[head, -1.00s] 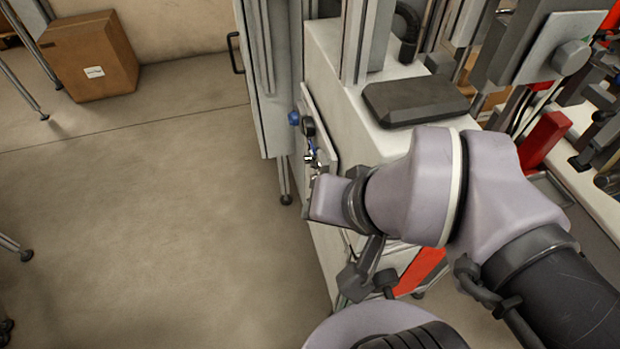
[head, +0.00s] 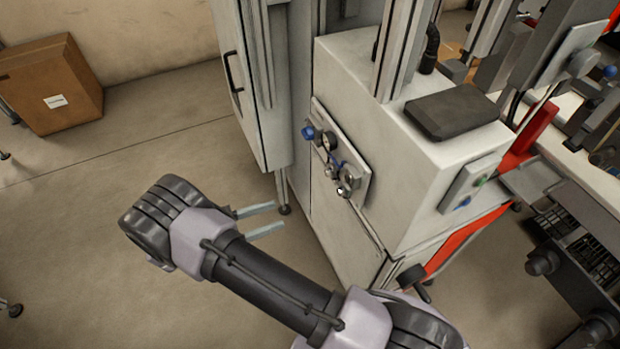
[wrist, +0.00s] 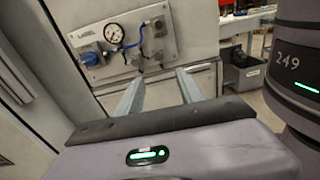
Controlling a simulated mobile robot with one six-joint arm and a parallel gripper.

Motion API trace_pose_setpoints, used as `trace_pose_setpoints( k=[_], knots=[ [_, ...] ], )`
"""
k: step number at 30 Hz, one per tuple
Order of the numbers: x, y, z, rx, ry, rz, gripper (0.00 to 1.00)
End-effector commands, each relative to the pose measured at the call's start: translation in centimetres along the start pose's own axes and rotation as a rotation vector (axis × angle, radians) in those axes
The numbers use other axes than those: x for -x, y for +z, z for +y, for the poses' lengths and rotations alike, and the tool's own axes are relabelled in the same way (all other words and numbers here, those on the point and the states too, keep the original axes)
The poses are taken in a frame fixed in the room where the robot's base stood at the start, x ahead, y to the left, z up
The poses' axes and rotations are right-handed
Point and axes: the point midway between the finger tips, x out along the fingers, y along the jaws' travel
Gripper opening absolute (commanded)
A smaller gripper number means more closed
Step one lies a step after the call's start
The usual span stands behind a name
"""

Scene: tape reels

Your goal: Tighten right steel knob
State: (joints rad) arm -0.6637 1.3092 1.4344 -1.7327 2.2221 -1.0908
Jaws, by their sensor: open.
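A metal panel (head: 358,165) is mounted on the side of the white machine. Two small steel knobs sit low on it: the left steel knob (head: 330,171) and the right steel knob (head: 344,191). In the wrist view the right steel knob (wrist: 159,57) is right of the left one (wrist: 135,61). My gripper (head: 280,215) is open and empty, left of the panel and apart from it, its fingers pointing toward the machine. In the wrist view my gripper (wrist: 160,76) frames the lower part of the panel between and beyond its fingertips.
The panel also carries a blue knob (head: 308,132), a pressure gauge (wrist: 113,33) and blue tubing (wrist: 131,46). A grey cabinet (head: 240,90) with a handle stands left of the panel. A cardboard box (head: 52,84) is far left. The floor left of the machine is free.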

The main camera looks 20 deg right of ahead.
Motion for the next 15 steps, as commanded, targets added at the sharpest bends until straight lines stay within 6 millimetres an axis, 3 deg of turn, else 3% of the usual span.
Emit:
trace_pose_setpoints(
  k=[5, 15],
  knots=[
    [-1.1, -1.1, 0.0, 0.022, 0.028, -0.038, 0.44],
    [-11.1, -1.0, 0.2, 0.021, 0.024, -0.036, 0.44]
  ],
)
